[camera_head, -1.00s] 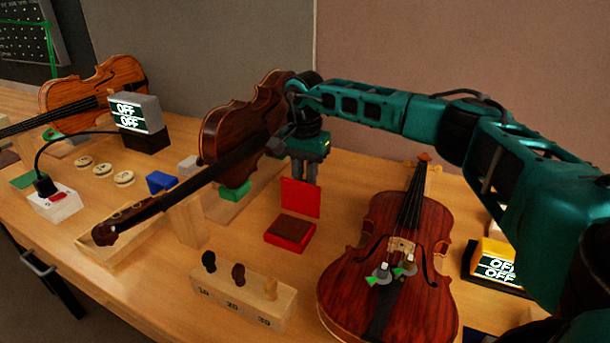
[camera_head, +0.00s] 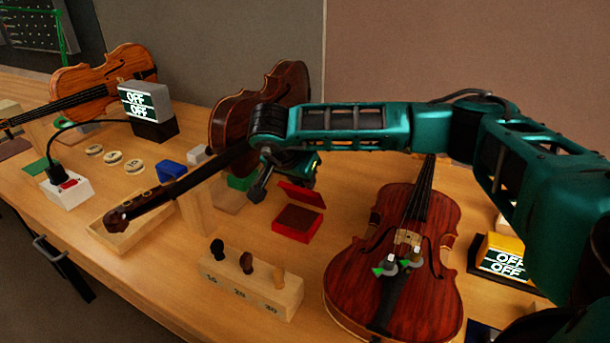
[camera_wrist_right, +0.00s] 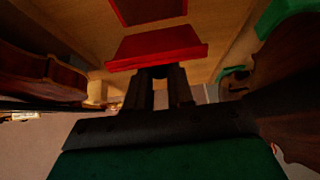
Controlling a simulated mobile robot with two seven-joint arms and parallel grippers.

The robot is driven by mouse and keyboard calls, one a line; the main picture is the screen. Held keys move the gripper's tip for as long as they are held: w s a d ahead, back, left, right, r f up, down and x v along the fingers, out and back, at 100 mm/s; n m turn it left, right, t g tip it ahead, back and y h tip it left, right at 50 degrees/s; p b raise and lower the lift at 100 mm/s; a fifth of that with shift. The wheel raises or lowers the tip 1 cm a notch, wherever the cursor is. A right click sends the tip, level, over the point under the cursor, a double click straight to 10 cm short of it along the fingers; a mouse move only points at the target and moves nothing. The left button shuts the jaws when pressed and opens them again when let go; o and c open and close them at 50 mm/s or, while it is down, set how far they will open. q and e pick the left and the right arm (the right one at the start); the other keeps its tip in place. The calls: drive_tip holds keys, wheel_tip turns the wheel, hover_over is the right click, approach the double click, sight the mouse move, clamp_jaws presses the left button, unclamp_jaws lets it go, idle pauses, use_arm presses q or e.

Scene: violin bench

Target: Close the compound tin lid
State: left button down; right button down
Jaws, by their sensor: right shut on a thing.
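The compound tin (camera_head: 297,235) is a small red box with a dark brown filling, standing on the bench left of the front violin. Its red lid (camera_head: 303,194) is hinged at the back edge and tilted partway, with the filling still showing below. In the right wrist view the lid (camera_wrist_right: 158,46) spans just ahead of my right gripper (camera_wrist_right: 163,72), whose close-set fingertips are at the lid's edge, shut on it. The tin (camera_wrist_right: 148,10) shows beyond it. In the head view my right gripper is largely hidden by its own wrist. My left gripper is out of view.
A violin (camera_head: 400,260) lies right of the tin. Another violin (camera_head: 262,100) stands behind, its neck reaching left past my right wrist. A wooden block with pegs (camera_head: 250,285) stands in front of the tin. A blue block (camera_head: 172,170) lies to the left.

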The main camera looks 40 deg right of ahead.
drive_tip(key=shift+a+h, duration=0.15)
drive_tip(key=shift+h, duration=0.15)
drive_tip(key=c, duration=1)
unclamp_jaws()
drive_tip(key=v, duration=1.3)
drive_tip(key=shift+s, duration=0.2)
drive_tip(key=shift+c, duration=0.5)
